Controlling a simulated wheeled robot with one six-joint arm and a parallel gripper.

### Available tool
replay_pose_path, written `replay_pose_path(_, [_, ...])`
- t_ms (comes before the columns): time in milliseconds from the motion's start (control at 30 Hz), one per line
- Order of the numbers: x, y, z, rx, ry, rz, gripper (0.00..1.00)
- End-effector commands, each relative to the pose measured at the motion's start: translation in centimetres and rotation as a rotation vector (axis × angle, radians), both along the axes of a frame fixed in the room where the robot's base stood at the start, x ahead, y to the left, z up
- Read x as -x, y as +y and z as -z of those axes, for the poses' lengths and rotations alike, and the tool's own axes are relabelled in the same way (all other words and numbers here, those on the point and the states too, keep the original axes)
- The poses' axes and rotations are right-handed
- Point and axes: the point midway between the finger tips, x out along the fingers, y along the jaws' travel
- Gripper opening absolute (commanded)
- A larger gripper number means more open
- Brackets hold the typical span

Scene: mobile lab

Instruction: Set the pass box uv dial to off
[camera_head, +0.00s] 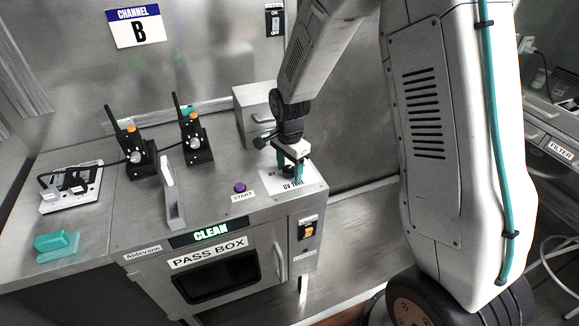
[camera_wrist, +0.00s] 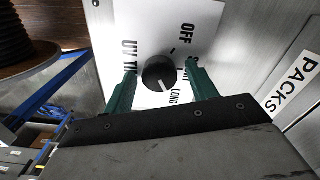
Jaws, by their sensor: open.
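The uv dial is a round black knob (camera_wrist: 158,73) on a white label plate (camera_wrist: 152,22), seen in the wrist view. Its white pointer line is turned toward the LONG mark. OFF is printed at the upper right of the plate, and a mark between them is partly hidden by a finger. My gripper (camera_wrist: 161,68) is open, with one green finger on each side of the knob; I cannot tell whether they touch it.
A purple START button (camera_head: 240,187) and a grey upright handle (camera_head: 171,192) are left of the dial. Two black radios (camera_head: 136,148) stand farther left. A grey box (camera_head: 252,117) stands behind my gripper. An orange switch (camera_head: 309,231) is on the pass box front.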

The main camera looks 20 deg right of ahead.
Motion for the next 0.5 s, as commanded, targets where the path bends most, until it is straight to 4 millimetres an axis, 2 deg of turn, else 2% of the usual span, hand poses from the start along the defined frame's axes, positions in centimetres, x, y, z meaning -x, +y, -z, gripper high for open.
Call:
replay_pose_path(100, [0.0,0.0,-0.03,0.0,0.0,0.0,0.57])
replay_pose_path(267, [0.0,0.0,-0.04,0.0,0.0,0.0,0.13])
replay_pose_path(500, [0.0,0.0,-0.06,0.0,0.0,-0.008,0.13])
